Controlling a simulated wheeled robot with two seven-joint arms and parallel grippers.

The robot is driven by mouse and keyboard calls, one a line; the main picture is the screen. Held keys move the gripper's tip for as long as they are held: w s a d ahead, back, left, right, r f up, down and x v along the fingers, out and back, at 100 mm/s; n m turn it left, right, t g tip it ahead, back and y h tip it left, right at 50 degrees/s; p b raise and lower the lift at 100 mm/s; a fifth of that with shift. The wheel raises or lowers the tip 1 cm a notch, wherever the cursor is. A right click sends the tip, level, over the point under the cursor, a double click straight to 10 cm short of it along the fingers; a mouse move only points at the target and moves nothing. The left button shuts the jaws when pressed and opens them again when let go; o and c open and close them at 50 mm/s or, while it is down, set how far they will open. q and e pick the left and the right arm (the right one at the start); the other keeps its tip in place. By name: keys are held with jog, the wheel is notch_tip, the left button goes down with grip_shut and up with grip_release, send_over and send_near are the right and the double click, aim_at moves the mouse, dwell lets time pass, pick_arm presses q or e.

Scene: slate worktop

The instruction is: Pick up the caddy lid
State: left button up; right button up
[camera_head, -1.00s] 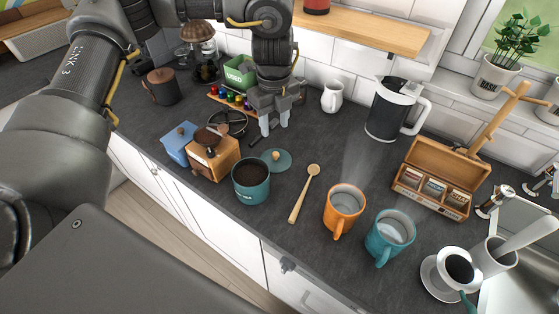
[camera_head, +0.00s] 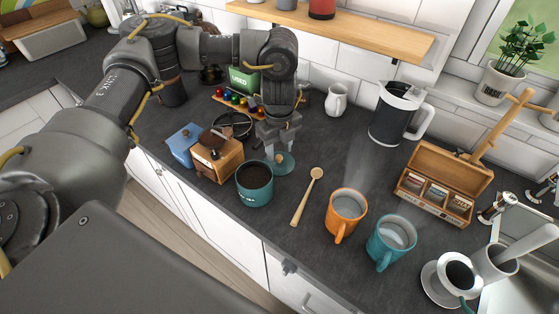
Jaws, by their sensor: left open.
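The teal round caddy lid (camera_head: 287,168) lies on the dark worktop, just right of and behind the teal caddy (camera_head: 254,190), which is open and holds dark grounds. My left gripper (camera_head: 279,152) points down directly over the lid, its fingertips at the height of the small wooden knob in the picture. The fingers are apart. They hide part of the lid's far side, and I cannot tell whether they touch the knob. My right gripper is not in view.
A wooden coffee grinder (camera_head: 217,155) and a blue box (camera_head: 183,142) stand left of the caddy. A wooden spoon (camera_head: 307,198), an orange mug (camera_head: 346,212) and a teal mug (camera_head: 391,242) stand or lie to the right. Clear worktop lies behind the spoon.

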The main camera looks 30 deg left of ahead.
aim_at(279, 160)
pick_arm(q)
notch_tip(279, 160, down, 2)
jog(key=shift+a+f, duration=0.1)
jog(key=shift+f, duration=0.25)
grip_shut()
jog(key=shift+r, duration=0.1)
jog(key=shift+r, duration=0.1)
